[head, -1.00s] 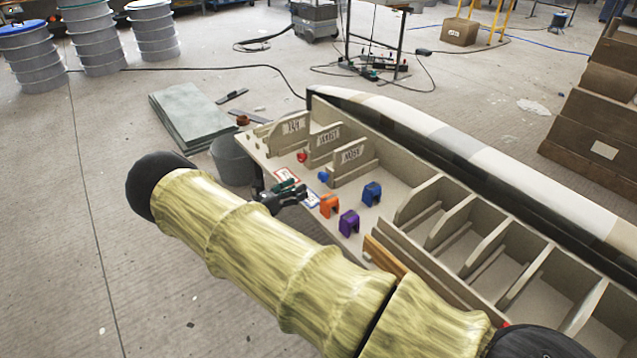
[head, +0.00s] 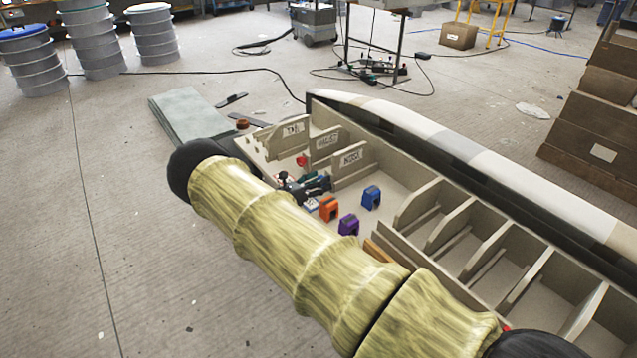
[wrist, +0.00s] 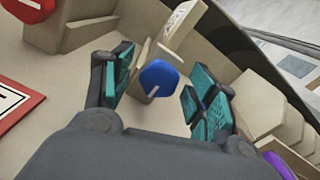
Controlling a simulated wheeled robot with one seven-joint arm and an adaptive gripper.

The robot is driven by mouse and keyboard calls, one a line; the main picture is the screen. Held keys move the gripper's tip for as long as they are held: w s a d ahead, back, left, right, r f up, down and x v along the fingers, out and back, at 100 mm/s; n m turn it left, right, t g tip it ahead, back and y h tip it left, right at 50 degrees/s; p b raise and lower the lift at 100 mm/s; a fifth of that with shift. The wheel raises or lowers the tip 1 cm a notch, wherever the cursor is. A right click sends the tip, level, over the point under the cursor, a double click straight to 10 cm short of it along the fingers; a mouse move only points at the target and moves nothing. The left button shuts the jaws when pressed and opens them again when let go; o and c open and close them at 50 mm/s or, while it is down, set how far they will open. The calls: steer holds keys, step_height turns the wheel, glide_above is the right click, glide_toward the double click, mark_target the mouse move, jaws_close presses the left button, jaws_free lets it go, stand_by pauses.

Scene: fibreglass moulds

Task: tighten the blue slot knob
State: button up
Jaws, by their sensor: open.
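The blue slot knob (wrist: 158,78) shows in the wrist view as a round blue head with a small pale mark, on a beige block. My gripper (wrist: 164,88) is open, with its teal-padded fingers to the left and right of the knob. I see a gap on both sides, so it is not gripped. In the head view my gripper (head: 312,185) is over the near left part of the mould tray (head: 392,182), in front of the labelled dividers.
A red knob (head: 301,161) sits to the left. Orange (head: 328,208), purple (head: 348,225) and blue (head: 371,197) blocks stand on the tray to the right of my gripper. A labelled divider (head: 352,160) rises just behind. A red-bordered card (wrist: 16,103) lies at left in the wrist view.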

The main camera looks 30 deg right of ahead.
steer(key=c, duration=1)
steer(key=shift+c, duration=0.2)
